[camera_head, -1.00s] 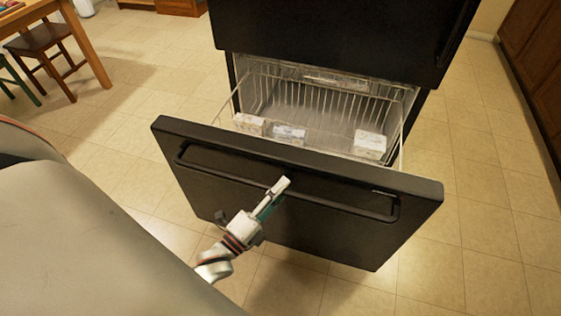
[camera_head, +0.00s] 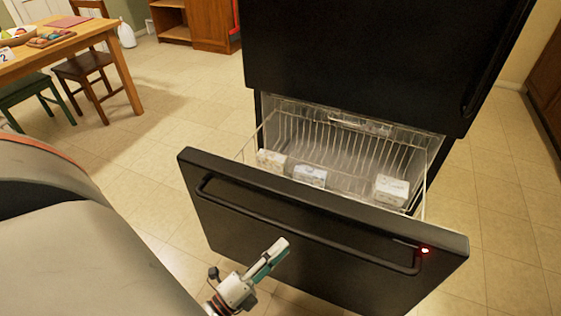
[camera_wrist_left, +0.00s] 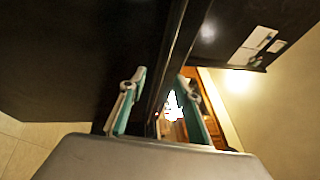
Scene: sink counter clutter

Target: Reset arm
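My left gripper (camera_head: 277,254) is in front of the black freezer drawer (camera_head: 330,265), which is pulled out. In the head view its fingertips appear just below the long bar handle (camera_head: 300,232); I cannot tell if they touch it. In the left wrist view the gripper (camera_wrist_left: 163,100) has its two fingers spread, with a dark bar running past between them in the picture and nothing seen clamped. My right gripper is not in view.
The drawer's wire basket (camera_head: 330,150) holds several small white boxes (camera_head: 390,190). The black refrigerator (camera_head: 370,60) stands behind it. A wooden table (camera_head: 70,45) and a chair (camera_head: 90,75) are at upper left. Tiled floor (camera_head: 160,120) is clear between them.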

